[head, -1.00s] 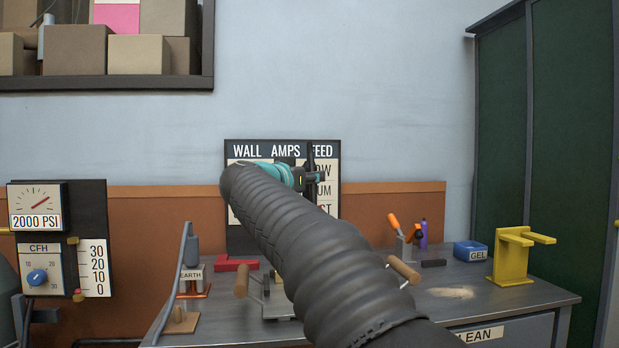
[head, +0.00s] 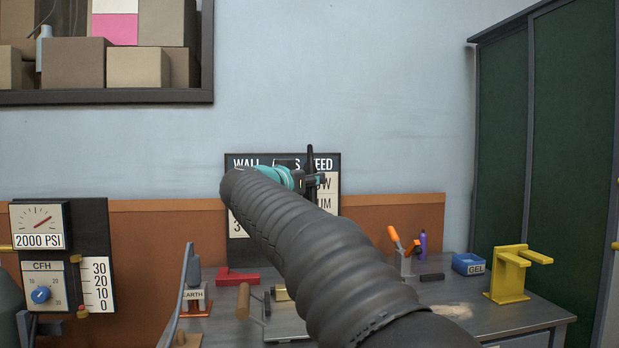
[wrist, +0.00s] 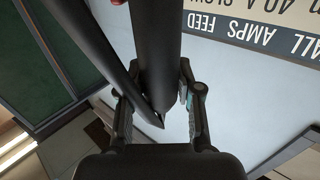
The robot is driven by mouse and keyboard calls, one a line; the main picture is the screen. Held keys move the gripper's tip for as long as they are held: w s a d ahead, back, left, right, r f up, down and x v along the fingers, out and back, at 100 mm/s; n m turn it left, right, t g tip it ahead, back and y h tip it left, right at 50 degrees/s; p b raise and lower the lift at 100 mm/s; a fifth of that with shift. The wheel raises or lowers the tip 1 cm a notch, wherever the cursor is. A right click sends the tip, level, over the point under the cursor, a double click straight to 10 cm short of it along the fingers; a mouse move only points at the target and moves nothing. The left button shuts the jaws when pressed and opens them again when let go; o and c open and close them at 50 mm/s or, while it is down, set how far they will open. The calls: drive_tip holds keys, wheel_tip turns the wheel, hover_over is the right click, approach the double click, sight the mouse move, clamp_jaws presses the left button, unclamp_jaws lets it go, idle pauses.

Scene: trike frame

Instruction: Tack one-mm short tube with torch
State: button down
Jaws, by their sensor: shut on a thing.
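My gripper (wrist: 160,115) is shut on a black torch (wrist: 157,50), whose thick body runs between the two fingers in the wrist view. A thinner black part (wrist: 95,50) slants beside it and ends in a point near the fingers. In the head view, my gripper (head: 314,181) is in front of the chart board, with the dark torch (head: 310,158) upright, rising just above the board's top edge. The short tube cannot be made out in either view. My arm covers the middle of the bench, where a brass-coloured piece (head: 280,291) shows beside it.
The grey bench (head: 442,291) carries a wooden-handled tool (head: 243,301), a red bracket (head: 237,279), an EARTH stand (head: 195,296), a GEL tray (head: 469,264) and a yellow stand (head: 509,276). The WALL AMPS FEED board (head: 238,163) stands behind. Gauges (head: 38,226) are at left.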

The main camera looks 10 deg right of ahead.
sight(307, 166)
drive_tip(key=shift+r+p, duration=1.5)
drive_tip(key=shift+p, duration=0.2)
